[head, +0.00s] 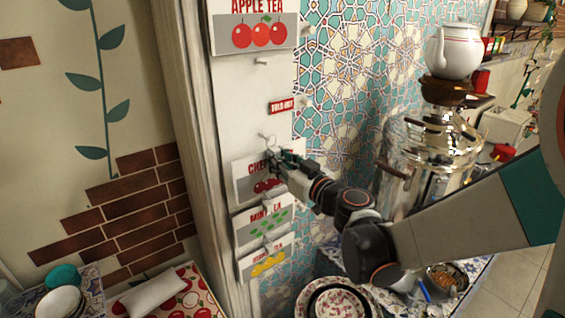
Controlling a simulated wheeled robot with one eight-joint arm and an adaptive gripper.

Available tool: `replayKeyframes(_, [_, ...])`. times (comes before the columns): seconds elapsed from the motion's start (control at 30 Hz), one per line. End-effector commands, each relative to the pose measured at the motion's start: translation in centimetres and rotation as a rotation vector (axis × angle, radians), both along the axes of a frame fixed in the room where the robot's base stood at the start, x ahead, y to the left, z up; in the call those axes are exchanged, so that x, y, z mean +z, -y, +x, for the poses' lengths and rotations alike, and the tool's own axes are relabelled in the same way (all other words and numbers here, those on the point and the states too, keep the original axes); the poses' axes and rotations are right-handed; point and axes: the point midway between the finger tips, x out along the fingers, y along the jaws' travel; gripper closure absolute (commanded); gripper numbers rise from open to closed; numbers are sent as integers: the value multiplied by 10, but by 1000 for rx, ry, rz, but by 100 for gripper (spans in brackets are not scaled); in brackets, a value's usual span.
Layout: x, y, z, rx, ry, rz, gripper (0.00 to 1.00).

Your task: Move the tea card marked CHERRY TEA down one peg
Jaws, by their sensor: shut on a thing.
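The CHERRY TEA card (243,186), white with red cherries, is on the white board in the head view, above the mint card. My gripper (274,162) is at its top edge and shut on it. The gripper and wrist cover the right part of the card and much of its lettering. A wire loop and a peg (263,136) show just above the gripper. I cannot tell whether the loop is on the peg. Another bare peg (261,61) sticks out higher, under the APPLE TEA card (228,43).
The mint tea card (258,232) and a card with yellow fruit (262,264) hang below. A small red SOLD OUT sign (282,106) is above. A metal samovar (430,150) with a white teapot (458,50) stands right, close to my arm. Plates (338,300) are below.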

Motion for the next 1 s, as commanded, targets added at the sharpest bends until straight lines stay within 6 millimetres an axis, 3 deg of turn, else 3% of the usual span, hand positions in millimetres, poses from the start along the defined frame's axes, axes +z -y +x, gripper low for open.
replayKeyframes(0.6, [-6,-19,27,1,0,0,100])
replayKeyframes(1.0, [-12,-22,33,0,0,0,100])
